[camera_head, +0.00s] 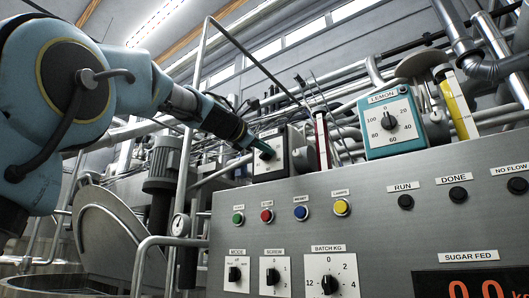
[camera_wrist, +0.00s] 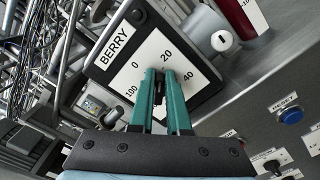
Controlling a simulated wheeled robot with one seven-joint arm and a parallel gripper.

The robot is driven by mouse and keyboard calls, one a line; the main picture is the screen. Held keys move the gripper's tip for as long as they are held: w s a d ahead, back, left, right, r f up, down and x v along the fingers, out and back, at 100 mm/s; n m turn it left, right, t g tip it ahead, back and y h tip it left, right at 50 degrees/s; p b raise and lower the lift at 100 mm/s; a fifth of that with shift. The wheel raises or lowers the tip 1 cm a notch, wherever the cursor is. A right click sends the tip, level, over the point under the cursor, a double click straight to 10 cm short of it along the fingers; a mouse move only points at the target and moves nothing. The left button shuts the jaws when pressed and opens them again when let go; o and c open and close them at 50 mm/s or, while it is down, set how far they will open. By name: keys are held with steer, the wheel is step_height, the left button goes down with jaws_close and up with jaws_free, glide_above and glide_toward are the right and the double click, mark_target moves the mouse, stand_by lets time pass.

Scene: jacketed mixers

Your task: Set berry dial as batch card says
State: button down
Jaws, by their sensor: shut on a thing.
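The berry dial is a dark box with a white face (camera_head: 280,164). Its face also shows in the wrist view (camera_wrist: 126,68), with the label BERRY and the marks 0, 20, 40 and 100. My gripper (camera_head: 260,148) reaches it from the left, its green fingers shut on the dial's knob. In the wrist view the fingertips (camera_wrist: 162,76) are at the middle of the face. They hide most of the knob, so I cannot read its pointer. I cannot make out a batch card in either view.
A teal lemon dial (camera_head: 390,122) stands to the right. The grey panel below carries coloured buttons, a batch kg knob (camera_head: 329,284) and a red sugar fed display (camera_head: 474,288). A red-and-white gauge (camera_head: 322,140) stands close right of the berry dial. Metal rails rise at the left.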

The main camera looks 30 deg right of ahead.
steer(key=m+b, duration=0.1)
steer(key=m, duration=0.2)
steer(key=f+m+b, duration=0.1)
steer(key=m+b, duration=0.1)
steer(key=m, duration=0.1)
steer(key=m+b, duration=0.2)
steer(key=m, duration=0.2)
steer(key=shift+s+d+f, duration=0.1)
steer(key=shift+f, duration=0.3)
steer(key=shift+f+m+b, duration=0.15)
steer(key=shift+m+b, duration=0.5)
steer(key=shift+m, duration=0.95)
steer(key=c, duration=0.9)
jaws_free()
